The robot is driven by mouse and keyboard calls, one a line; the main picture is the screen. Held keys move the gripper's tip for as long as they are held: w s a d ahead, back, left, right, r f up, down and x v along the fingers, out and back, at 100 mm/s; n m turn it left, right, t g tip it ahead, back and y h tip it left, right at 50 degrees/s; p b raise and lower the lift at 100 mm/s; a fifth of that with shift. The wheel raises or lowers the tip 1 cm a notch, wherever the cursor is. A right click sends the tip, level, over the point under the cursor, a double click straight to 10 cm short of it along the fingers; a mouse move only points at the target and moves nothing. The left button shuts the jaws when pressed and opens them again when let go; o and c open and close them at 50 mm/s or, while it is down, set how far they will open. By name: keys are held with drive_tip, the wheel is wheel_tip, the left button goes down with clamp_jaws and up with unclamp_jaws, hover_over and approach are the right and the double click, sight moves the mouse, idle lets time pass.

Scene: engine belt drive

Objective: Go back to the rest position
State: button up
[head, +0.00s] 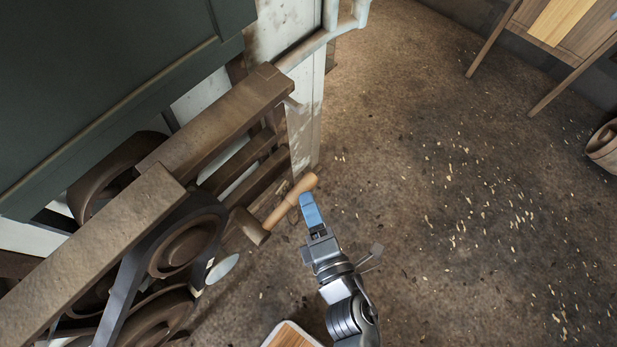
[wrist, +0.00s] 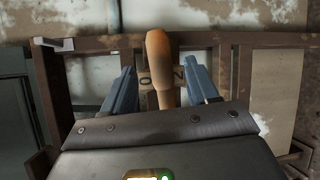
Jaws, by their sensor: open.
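My gripper (head: 311,210) is open, with its blue fingers pointing toward the machine on the left in the head view. A wooden lever handle (head: 291,201) sticks out from the machine, just beyond the fingertips. In the wrist view, the handle (wrist: 158,62) stands between the two open fingers (wrist: 162,85), with a gap on each side. The handle's lower end is hidden behind my gripper's body.
The belt drive's pulleys (head: 183,246) and brown beams (head: 215,118) fill the left side. A dark green panel (head: 95,70) is above them. A wooden table (head: 585,40) and a bucket (head: 606,146) stand far right.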

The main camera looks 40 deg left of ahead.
drive_tip(key=shift+d, duration=0.15)
idle(0.4)
drive_tip(key=s+d+r+m+t+h, duration=0.25)
drive_tip(key=d+m, duration=0.45)
drive_tip(key=d, duration=0.4)
drive_tip(key=s+d+r+m+t+h, duration=0.2)
drive_tip(key=s+d+r+m+h, duration=0.15)
drive_tip(key=d+m, duration=0.6)
drive_tip(key=s+d+r+m+t+h, duration=0.1)
drive_tip(key=s+d+r+m+h, duration=0.6)
drive_tip(key=s+d+r+m, duration=0.5)
wheel_tip(320, 180, up, 4)
drive_tip(key=d+m, duration=0.1)
drive_tip(key=m, duration=0.2)
drive_tip(key=shift+d+h, duration=0.25)
drive_tip(key=shift+h, duration=0.15)
